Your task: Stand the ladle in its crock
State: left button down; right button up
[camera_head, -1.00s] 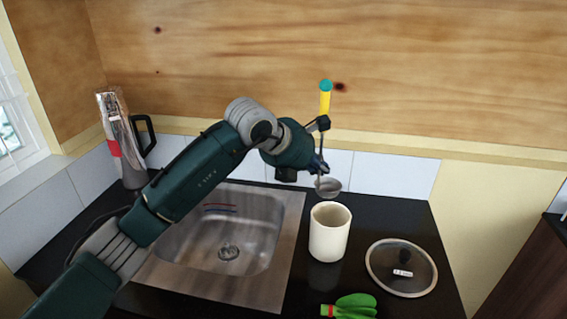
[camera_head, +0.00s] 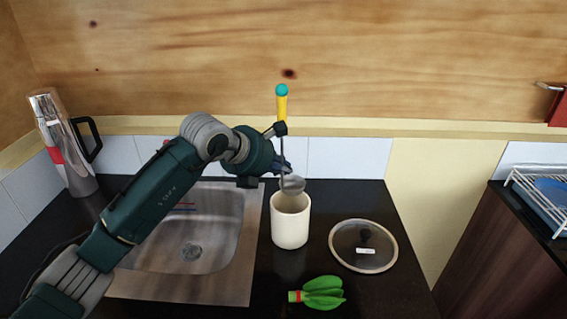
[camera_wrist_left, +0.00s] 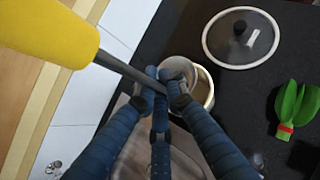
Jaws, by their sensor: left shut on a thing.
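The ladle (camera_head: 282,107) has a yellow handle with a teal tip, a thin dark shaft and a grey bowl (camera_head: 293,184). My left gripper (camera_head: 284,168) is shut on its shaft and holds it upright, handle up. The bowl hangs at the crock's far rim, just above or at the opening; I cannot tell if it is inside. The cream crock (camera_head: 290,224) stands on the black counter. In the left wrist view, the fingers (camera_wrist_left: 161,88) close round the shaft, the yellow handle (camera_wrist_left: 48,32) is at upper left, and the crock (camera_wrist_left: 203,88) is partly hidden behind them. My right gripper is not in view.
A steel sink (camera_head: 222,284) lies left of the crock. A steel jug (camera_head: 64,150) stands at the far left. A dish rack (camera_head: 540,200) is at the far right.

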aim_at(287, 183)
pick_arm(q)
jog(key=shift+f+b, duration=0.4)
jog(key=shift+f, duration=0.45)
notch_tip(287, 183, down, 3)
jog(key=shift+r+b, duration=0.1)
jog(key=shift+b, duration=1.15)
notch_tip(287, 183, down, 3)
jog(key=b, duration=0.3)
notch_tip(287, 183, down, 3)
jog(key=shift+f+b, duration=0.1)
jog(key=shift+b, duration=1.1)
jog(key=c, duration=1.7)
grip_release()
jog(key=shift+c, duration=0.2)
jog(key=shift+f, duration=0.15)
